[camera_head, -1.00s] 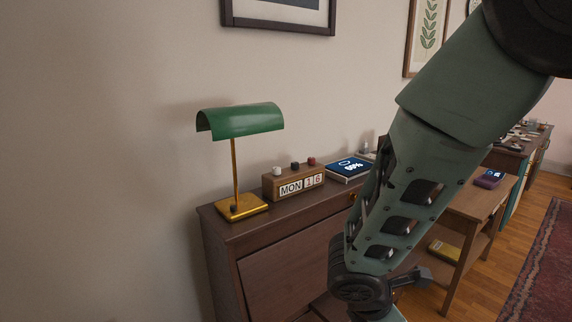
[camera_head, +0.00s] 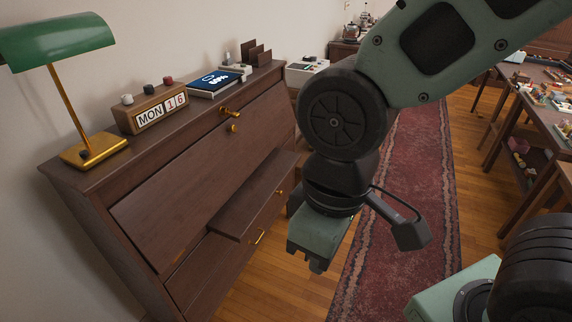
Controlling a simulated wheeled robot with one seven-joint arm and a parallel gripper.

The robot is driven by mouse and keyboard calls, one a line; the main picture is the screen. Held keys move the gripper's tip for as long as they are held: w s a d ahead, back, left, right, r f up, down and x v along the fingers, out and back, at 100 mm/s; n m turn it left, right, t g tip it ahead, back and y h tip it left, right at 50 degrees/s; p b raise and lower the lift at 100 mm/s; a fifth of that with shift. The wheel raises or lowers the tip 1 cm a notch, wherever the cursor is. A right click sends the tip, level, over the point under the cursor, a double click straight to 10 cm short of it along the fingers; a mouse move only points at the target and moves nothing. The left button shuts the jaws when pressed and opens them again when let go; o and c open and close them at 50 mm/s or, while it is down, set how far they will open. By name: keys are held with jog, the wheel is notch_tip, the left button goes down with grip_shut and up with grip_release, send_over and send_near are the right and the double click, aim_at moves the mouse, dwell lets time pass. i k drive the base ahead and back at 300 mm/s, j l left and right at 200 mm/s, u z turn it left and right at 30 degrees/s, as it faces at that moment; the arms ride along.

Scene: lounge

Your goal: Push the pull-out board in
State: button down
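The pull-out board (camera_head: 252,196) is a dark brown wooden slab. It sticks out from the front of the dark wooden desk (camera_head: 66,170), below the large sloping front panel and above a drawer with a brass handle. My gripper (camera_head: 317,266) hangs to the right of the board, out in front of the desk, pointing down. A gap shows between the gripper and the board, and it touches nothing that I can see. The fingertips are small and partly hidden under the green gripper body, so their opening does not show.
A green lamp (camera_head: 58,38), a block calendar (camera_head: 152,108) and a dark blue book (camera_head: 214,84) stand on the desk top. A red rug (camera_head: 400,205) lies on the wooden floor. A cluttered table (camera_head: 535,110) stands at the right. The floor before the desk is clear.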

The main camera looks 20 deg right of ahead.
aim_at(236, 218)
jog(key=z, duration=0.2)
jog(key=i+l, duration=0.75)
jog(key=k+l+z, duration=0.05)
